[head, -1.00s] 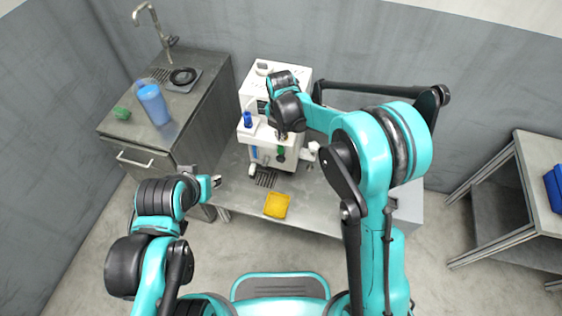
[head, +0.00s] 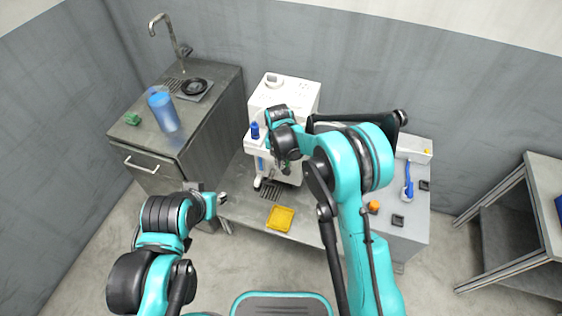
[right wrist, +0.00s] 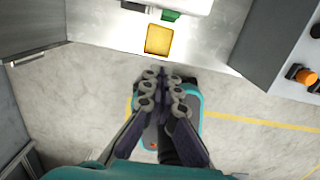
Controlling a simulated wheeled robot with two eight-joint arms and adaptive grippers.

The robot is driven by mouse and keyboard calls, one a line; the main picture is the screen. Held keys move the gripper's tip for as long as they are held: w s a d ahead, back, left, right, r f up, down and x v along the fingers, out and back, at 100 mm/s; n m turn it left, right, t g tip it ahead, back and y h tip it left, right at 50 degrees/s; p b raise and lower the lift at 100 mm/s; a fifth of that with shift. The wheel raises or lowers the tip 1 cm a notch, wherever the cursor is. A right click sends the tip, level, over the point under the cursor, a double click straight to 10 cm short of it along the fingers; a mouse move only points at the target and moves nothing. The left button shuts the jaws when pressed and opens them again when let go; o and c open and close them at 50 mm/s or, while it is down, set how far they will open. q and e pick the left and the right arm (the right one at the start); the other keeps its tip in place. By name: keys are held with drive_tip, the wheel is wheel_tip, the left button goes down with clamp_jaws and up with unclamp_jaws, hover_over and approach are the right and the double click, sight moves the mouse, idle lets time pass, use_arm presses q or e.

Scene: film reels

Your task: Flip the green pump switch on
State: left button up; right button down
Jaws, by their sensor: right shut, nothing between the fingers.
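The white machine (head: 285,92) stands on a steel bench against the back wall. A green part (right wrist: 171,15) shows on its lower front, at the top edge of the right wrist view. I cannot tell whether it is the pump switch or how it is set. My right gripper (head: 286,168) is in front of the machine and covers part of its front in the head view. In the right wrist view its fingers (right wrist: 163,73) are together and empty, apart from the green part. My left gripper (head: 222,199) is low, left of the bench; its fingers are too small to read.
A yellow cloth or tray (head: 280,218) lies on the bench in front of the machine. A grey box with an orange knob (head: 374,207) and a blue-handled lever (head: 408,190) stands right.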

drive_tip(key=w+d+f+b, duration=0.1)
drive_tip(key=w+f+b, duration=0.2)
drive_tip(key=f, duration=0.4)
drive_tip(key=shift+w+d, duration=0.2)
drive_tip(key=shift+w, duration=0.45)
